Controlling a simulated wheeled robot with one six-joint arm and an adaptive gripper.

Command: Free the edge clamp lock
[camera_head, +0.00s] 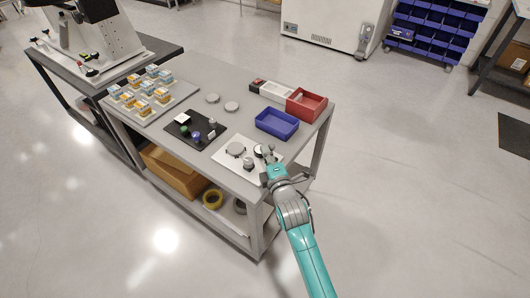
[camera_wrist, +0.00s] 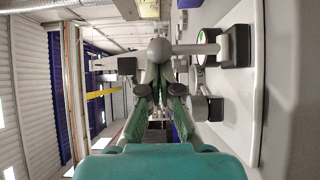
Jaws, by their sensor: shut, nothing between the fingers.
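The mirror fixture is a white plate (camera_head: 228,163) at the near right corner of the grey cart, with a round grey disc (camera_head: 235,149) and small clamp parts (camera_head: 248,162) on it. My gripper (camera_head: 266,154) is over the plate's right side. In the wrist view, my gripper (camera_wrist: 158,76) is shut and empty. Just past its fingertips is a grey ball knob (camera_wrist: 160,50) on a rod (camera_wrist: 196,49) running to a black block (camera_wrist: 236,46) on the plate. I cannot tell whether the fingertips touch the knob.
A blue bin (camera_head: 277,123) and a red bin (camera_head: 306,105) stand behind the fixture. A black mat (camera_head: 187,142) with small parts lies left of it. Two grey discs (camera_head: 222,102) lie farther back. Clear cart top lies between these.

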